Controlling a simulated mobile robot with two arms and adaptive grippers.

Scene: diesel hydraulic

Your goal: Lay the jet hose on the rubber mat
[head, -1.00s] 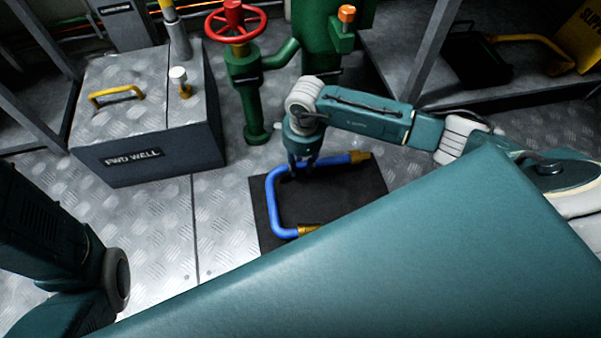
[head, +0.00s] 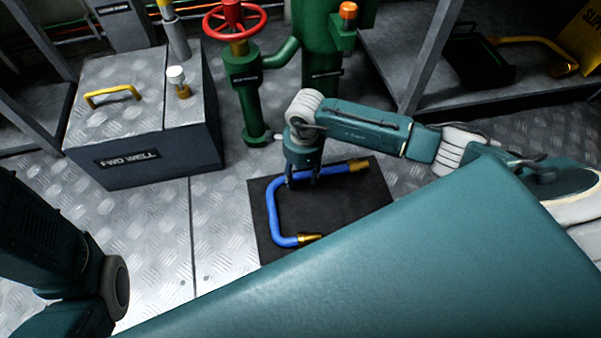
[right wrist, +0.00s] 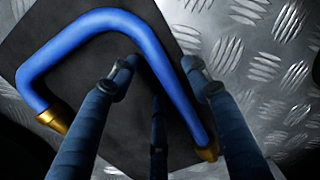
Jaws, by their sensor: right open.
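The jet hose (head: 273,208) is a bent blue tube with brass ends. It lies on the black rubber mat (head: 341,205), within its edges as far as I can see. The hose (right wrist: 87,20) and mat (right wrist: 55,60) also show in the right wrist view. My right gripper (head: 303,182) is over the hose's far straight length. In the right wrist view my right gripper (right wrist: 158,68) is open, with its fingers spread on either side of the blue tube. My left arm shows at the lower left, but its gripper is out of view. My own arm hides the mat's near right part.
A grey box labelled FWD WELL (head: 140,160) stands left of the mat. A green pipe with a red handwheel (head: 234,20) rises behind the mat. A shelf at the right holds a black tray (head: 480,60) and a yellow handle (head: 535,45). Bare tread plate (head: 225,225) lies left of the mat.

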